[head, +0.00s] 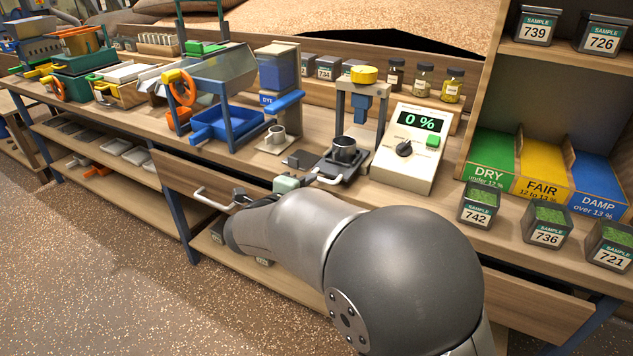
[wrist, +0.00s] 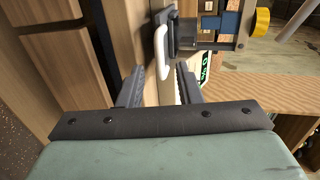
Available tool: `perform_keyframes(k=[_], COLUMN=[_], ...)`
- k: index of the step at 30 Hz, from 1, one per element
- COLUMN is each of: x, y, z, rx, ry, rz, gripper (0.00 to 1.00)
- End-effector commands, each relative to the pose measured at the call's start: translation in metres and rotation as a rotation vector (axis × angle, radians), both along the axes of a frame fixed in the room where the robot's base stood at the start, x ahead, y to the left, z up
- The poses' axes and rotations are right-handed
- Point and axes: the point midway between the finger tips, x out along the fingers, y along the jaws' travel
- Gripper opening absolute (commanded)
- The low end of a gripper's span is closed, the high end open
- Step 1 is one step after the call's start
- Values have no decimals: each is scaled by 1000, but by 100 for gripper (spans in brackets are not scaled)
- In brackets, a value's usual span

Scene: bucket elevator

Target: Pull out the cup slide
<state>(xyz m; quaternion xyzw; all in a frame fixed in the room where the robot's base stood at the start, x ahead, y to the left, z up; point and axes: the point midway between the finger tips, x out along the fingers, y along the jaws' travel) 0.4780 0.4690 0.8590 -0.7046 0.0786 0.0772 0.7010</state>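The cup slide (head: 341,168) is a dark plate under the tester at the bench's front edge. A metal cup (head: 345,152) stands upright on it. Its white handle (head: 328,180) sticks out at the front; in the wrist view the handle (wrist: 163,50) is ahead, in line with the gap between the fingers. My gripper (wrist: 160,80) is open and empty. In the head view my gripper (head: 304,179) is just left of the handle, at about bench-edge height. Whether a finger touches the handle I cannot tell.
The moisture tester (head: 407,148) reads 0 % at the right of the slide. A yellow-topped press (head: 363,75) stands over the cup. A drawer handle (head: 212,198) is left of my gripper. Sample tins (head: 481,203) stand at the right front edge.

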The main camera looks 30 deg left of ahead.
Motion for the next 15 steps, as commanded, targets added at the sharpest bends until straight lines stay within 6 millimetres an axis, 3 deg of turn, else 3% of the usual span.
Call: perform_keyframes(k=[9,15], x=[-77,-108], y=[1,0], z=[18,25], rx=[1,0], ry=[0,0], rz=[3,1], gripper=[32,32])
